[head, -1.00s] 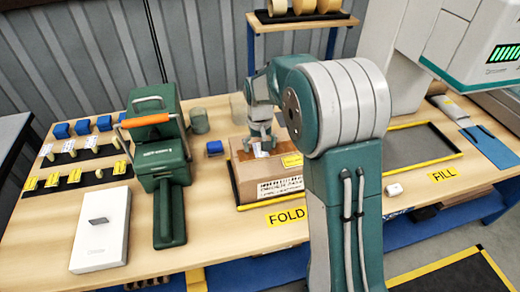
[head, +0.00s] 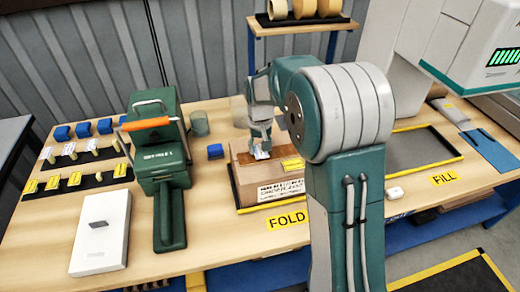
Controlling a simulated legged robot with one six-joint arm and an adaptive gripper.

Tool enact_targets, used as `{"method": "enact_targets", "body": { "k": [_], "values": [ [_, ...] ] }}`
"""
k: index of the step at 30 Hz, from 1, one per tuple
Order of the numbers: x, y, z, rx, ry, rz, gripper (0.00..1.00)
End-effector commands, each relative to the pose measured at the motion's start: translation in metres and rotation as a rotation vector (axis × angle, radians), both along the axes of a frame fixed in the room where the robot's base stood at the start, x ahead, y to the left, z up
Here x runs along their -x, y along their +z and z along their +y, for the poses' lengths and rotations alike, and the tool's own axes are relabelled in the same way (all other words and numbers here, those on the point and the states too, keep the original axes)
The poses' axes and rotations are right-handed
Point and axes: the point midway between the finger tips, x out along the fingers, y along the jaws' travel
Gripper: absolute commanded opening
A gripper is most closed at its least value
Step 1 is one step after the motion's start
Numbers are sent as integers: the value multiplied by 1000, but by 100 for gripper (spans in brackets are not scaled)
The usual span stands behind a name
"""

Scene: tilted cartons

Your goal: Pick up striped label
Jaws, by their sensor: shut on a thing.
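A brown carton (head: 243,187) sits on the workbench behind the FOLD sign. My gripper (head: 261,148) points down at the carton's top and is shut on a small white label (head: 262,155). The label is at or just above the carton's top; I cannot tell whether it still touches. It is too small here to make out stripes. A yellow label (head: 292,164) lies on the carton's top, to the right of my gripper. My arm hides part of the carton's right side.
A green machine with an orange handle (head: 145,123) stands left of the carton. A white box (head: 101,232) lies at front left. A yellow-edged tray (head: 425,150) is right of my arm.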

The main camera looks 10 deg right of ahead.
Motion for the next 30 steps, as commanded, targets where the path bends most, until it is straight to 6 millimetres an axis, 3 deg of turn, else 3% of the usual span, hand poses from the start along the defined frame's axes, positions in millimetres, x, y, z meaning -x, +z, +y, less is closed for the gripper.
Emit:
{"method": "enact_targets", "body": {
  "k": [4,12,21,27,30],
  "values": [
    [2,30,0,0,0,-8,39],
    [52,89,0,0,0,-11,39],
    [114,113,0,0,0,-7,39],
    [134,122,0,0,0,-6,39],
    [134,122,0,0,1,-4,39]
  ]
}}
